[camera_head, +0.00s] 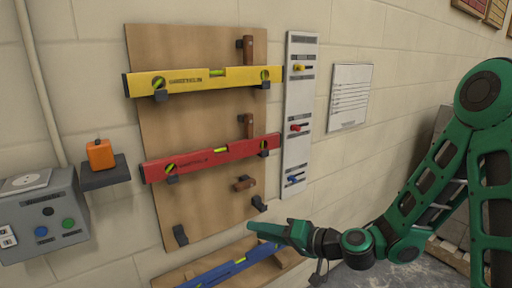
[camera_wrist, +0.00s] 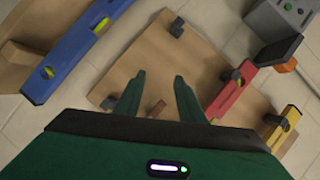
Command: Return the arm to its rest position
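My arm (camera_head: 428,192), green with black joints, comes in from the right and reaches left toward the wall. My gripper (camera_head: 256,228) is in front of the lower right of the wooden board, just above the blue level as seen in the head view. In the wrist view my gripper (camera_wrist: 158,82) shows two green fingers spread apart with nothing between them. The board lies behind the gap.
The wooden board (camera_head: 200,120) holds a yellow level (camera_head: 196,80) and a red level (camera_head: 205,158) on brackets. A blue level (camera_head: 232,264) lies on a wooden ledge below. A grey control box (camera_head: 42,218) and a shelf with an orange object (camera_head: 100,154) are left.

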